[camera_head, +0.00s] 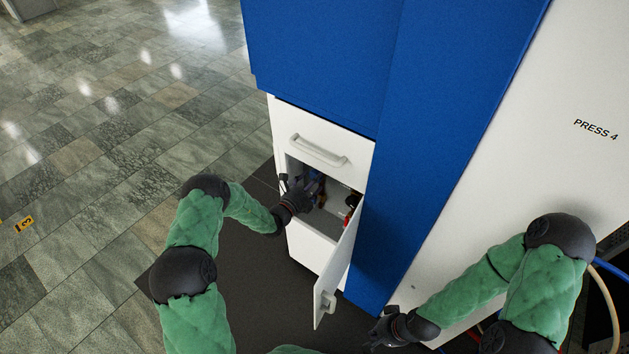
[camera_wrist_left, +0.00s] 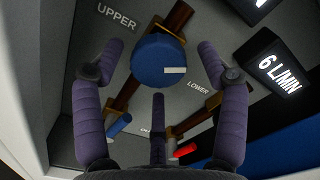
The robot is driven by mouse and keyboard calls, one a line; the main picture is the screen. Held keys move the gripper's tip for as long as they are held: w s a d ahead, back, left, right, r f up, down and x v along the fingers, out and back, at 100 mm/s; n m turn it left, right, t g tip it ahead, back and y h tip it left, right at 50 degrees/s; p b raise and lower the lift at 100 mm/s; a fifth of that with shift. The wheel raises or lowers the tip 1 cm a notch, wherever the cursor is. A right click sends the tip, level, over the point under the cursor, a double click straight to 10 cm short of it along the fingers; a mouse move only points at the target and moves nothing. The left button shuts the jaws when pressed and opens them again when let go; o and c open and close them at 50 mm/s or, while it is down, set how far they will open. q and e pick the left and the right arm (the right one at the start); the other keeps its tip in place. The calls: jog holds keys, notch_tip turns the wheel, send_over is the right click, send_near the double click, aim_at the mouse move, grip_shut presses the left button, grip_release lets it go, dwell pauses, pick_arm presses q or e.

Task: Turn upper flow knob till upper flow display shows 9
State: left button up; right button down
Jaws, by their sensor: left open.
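In the left wrist view a round blue knob (camera_wrist_left: 152,68) with a white mark sits on a brown pipe, below the UPPER label (camera_wrist_left: 117,14). A lit display (camera_wrist_left: 280,76) reads 6 L/MIN; I cannot tell whether it is the upper one. A second display (camera_wrist_left: 258,3) is cut off at the top, its reading hidden. My left gripper (camera_wrist_left: 161,68) is open, its purple fingers spread around the knob; contact is unclear. In the head view the left gripper (camera_head: 294,194) is at the open compartment. My right gripper (camera_head: 386,327) is low right, its jaw state unclear.
The compartment's white door (camera_head: 337,270) stands open beside my left gripper. A drawer with a handle (camera_head: 318,151) is above. A blue panel (camera_head: 425,120) stands to the right. A blue part (camera_wrist_left: 118,125) and a red part (camera_wrist_left: 186,150) show lower in the wrist view.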

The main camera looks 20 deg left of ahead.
pick_arm(q)
jog(key=v, duration=1.1)
jog(key=shift+s, duration=0.3)
